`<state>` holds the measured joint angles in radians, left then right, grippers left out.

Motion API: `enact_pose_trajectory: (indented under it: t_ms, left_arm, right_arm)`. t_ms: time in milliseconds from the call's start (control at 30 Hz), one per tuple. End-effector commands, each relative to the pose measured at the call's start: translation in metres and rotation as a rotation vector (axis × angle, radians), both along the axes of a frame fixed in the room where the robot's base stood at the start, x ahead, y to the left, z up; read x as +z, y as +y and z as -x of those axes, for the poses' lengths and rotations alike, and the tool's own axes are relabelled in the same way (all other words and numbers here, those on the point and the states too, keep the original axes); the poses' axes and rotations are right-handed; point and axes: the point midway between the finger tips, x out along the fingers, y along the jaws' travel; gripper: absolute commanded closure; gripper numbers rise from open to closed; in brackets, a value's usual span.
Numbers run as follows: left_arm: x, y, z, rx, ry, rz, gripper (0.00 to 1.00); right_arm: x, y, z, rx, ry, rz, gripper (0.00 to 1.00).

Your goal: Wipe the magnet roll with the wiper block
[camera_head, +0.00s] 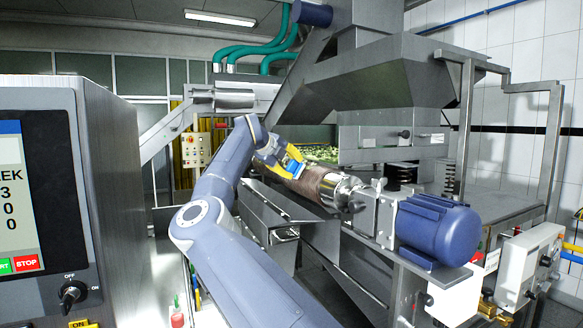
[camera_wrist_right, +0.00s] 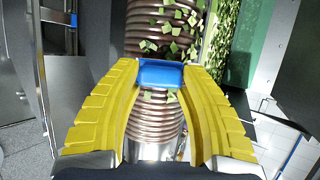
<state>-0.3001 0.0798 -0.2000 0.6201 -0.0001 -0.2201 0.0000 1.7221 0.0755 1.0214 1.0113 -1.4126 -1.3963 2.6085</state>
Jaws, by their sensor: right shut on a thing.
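The magnet roll (camera_head: 322,186) is a brown ribbed cylinder lying across the middle of the head view, with a shiny metal end toward the motor. In the right wrist view the roll (camera_wrist_right: 155,119) runs from top to bottom, with green flakes on it, mostly beyond the block. My right gripper (camera_head: 284,162) is at the far part of the roll. Its yellow fingers (camera_wrist_right: 160,75) are shut on the blue wiper block (camera_wrist_right: 161,75), which is over the roll; I cannot tell whether it touches. The block also shows in the head view (camera_head: 294,168). My left gripper is not in view.
A blue motor (camera_head: 437,230) sits at the roll's near right end. A grey hopper (camera_head: 385,75) hangs above and behind. Green flakes (camera_head: 322,153) lie on a surface behind the roll. A control cabinet (camera_head: 110,200) with a screen stands at the left.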

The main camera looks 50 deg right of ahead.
Motion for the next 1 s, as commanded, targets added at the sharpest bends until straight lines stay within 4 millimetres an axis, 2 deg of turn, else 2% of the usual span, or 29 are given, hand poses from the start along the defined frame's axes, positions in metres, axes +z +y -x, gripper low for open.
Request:
enact_pose_trajectory:
  t_ms: [600,733,767,1000]
  left_arm:
    - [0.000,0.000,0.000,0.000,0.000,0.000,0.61]
    - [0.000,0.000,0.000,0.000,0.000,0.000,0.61]
    - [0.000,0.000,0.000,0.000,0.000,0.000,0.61]
    - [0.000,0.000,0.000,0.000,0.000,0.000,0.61]
  right_arm:
    - [-0.004,0.011,0.037,-0.007,0.003,-0.004,0.85]
    - [-0.004,0.011,0.041,-0.008,0.003,-0.004,0.85]
    - [-0.004,0.011,0.041,-0.009,0.003,-0.004,0.90]
    - [-0.004,0.011,0.043,-0.011,0.005,-0.004,0.90]
